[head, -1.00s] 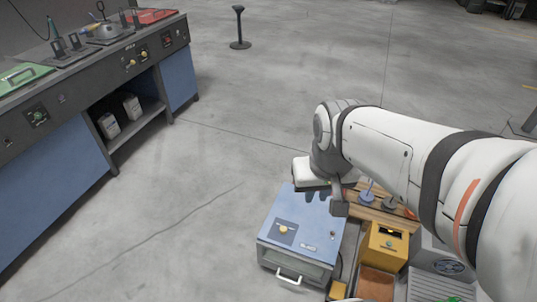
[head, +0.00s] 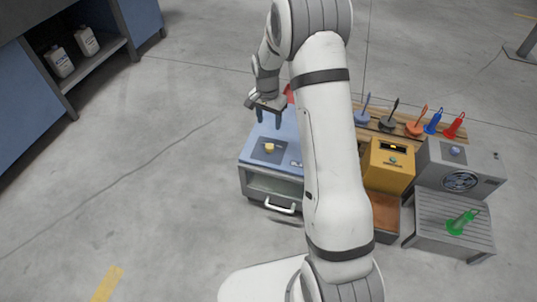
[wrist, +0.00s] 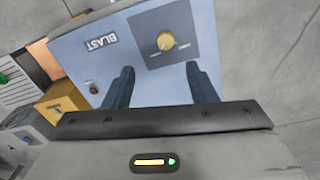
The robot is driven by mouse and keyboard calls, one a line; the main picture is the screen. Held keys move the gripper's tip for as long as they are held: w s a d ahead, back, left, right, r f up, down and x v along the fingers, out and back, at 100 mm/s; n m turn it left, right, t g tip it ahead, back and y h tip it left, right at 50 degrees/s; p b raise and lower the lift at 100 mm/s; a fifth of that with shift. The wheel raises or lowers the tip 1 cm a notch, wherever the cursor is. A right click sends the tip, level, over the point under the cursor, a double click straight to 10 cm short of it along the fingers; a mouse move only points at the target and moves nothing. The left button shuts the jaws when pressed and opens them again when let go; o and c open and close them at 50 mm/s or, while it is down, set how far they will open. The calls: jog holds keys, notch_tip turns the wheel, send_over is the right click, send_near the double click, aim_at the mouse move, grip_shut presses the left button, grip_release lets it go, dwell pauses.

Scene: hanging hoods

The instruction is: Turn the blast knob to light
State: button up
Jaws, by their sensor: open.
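The blast cabinet (head: 252,162) is a blue box with a glazed front and a white handle, left of my arm in the head view. Its yellow round knob (head: 269,147) sits on a dark square plate on the top. In the wrist view the knob (wrist: 166,41) is beyond my fingertips, near the upside-down word BLAST (wrist: 101,44). The small marks beside the knob are too small to read. My gripper (head: 269,119) is open and empty above the cabinet top, fingers pointing down, apart from the knob. In the wrist view my gripper (wrist: 160,68) has its fingers spread.
Right of my arm are a yellow box (head: 389,166), a grey fan unit (head: 455,168) and a slatted table (head: 432,222) with a green cone-shaped item (head: 461,223). Several coloured items stand on a wooden rack behind. The floor left of the cabinet is clear.

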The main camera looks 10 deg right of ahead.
jog(key=b, duration=0.1)
send_over(269, 146)
jog(key=shift+m, duration=0.3)
jog(key=f, duration=0.6)
jog(key=shift+w+a+f, duration=0.1)
jog(key=shift+w, duration=0.1)
notch_tip(269, 146, down, 8)
jog(key=b, duration=0.3)
jog(key=shift+s+r, duration=0.15)
jog(key=shift+r, duration=0.1)
jog(key=shift+c, duration=0.3)
jog(key=shift+r, duration=0.1)
jog(key=c, duration=0.9)
